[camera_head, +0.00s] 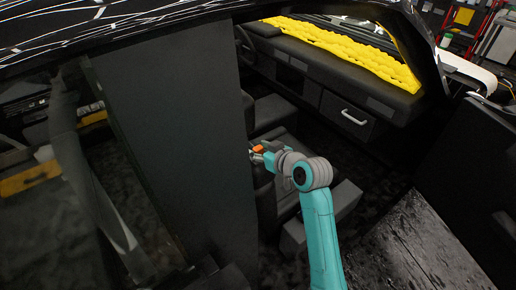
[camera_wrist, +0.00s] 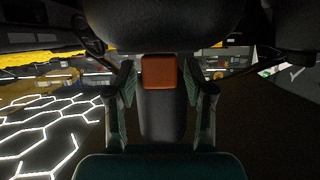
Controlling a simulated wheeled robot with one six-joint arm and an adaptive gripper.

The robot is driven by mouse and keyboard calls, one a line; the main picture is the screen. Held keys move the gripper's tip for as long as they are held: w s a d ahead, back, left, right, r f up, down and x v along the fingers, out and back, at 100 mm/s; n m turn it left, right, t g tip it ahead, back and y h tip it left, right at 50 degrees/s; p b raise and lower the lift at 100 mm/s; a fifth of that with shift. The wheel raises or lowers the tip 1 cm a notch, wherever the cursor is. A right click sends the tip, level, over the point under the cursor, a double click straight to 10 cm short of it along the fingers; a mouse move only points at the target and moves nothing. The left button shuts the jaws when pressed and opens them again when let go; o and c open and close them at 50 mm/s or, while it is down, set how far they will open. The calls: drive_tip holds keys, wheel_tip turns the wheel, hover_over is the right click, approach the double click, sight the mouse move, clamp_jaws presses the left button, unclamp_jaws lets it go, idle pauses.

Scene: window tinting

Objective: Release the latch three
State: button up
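An orange-red block (camera_wrist: 162,72), which looks like a latch button, is set in a dark rounded part (camera_wrist: 162,118) in the wrist view. It also shows as a small orange patch (camera_head: 257,149) beside the seat in the head view. No marking tells me whether it is latch three. My gripper (camera_wrist: 162,88) is open, with one finger on each side of the block and a visible gap at both sides. In the head view my gripper (camera_head: 260,157) is inside the vehicle, partly hidden by the dark panel, with the orange patch at its tips.
A tall dark panel (camera_head: 175,140) stands left of my gripper. Dark seats (camera_head: 272,113) lie close around it. A dashboard (camera_head: 335,70) with a yellow cover (camera_head: 345,45) is behind. A dark door (camera_head: 465,180) stands open at right. A strap (camera_head: 80,150) hangs at left.

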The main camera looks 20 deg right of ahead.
drive_tip(key=shift+s+r, duration=0.1)
drive_tip(key=v, duration=1.1)
drive_tip(key=shift+s, duration=0.4)
drive_tip(key=shift+d+r, duration=0.1)
